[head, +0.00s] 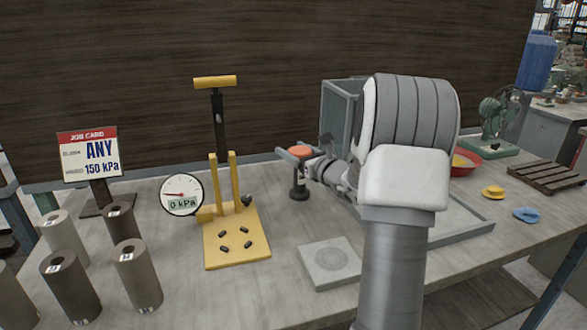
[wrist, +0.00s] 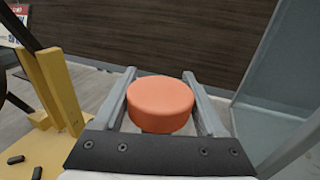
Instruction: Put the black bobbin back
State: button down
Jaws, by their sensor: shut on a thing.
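My gripper (head: 297,154) is shut on a black, narrow-waisted piece (head: 299,192) with a round orange top (wrist: 160,100). The fingers lie on either side of the orange top in the wrist view. The piece is upright, with its dark foot at or just above the table; I cannot tell whether it touches. I cannot tell for sure that this is the black bobbin, and no other plainly black bobbin stands out. Several small black pieces (head: 234,239) lie on the base of a yellow hand press (head: 216,258); they also show in the wrist view (wrist: 37,172).
A gauge (head: 182,195) reading 0 kPa and a job card (head: 90,155) stand left. Several grey and brown cylinders (head: 137,272) stand front left. A grey square slab (head: 331,263) lies in front. A grey-framed clear-walled box (head: 338,108) and a tray (head: 470,230) are right.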

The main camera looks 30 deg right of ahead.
jog(key=shift+w+f+b, duration=0.1)
jog(key=shift+f+b, duration=0.5)
jog(key=shift+f, duration=1.5)
jog(key=shift+f, duration=0.15)
grip_release()
jog(key=shift+r, duration=0.35)
jog(key=s+p, duration=0.1)
jog(key=s, duration=1.1)
jog(key=shift+d+f, duration=0.15)
jog(key=shift+d, duration=0.2)
jog(key=shift+a, duration=0.1)
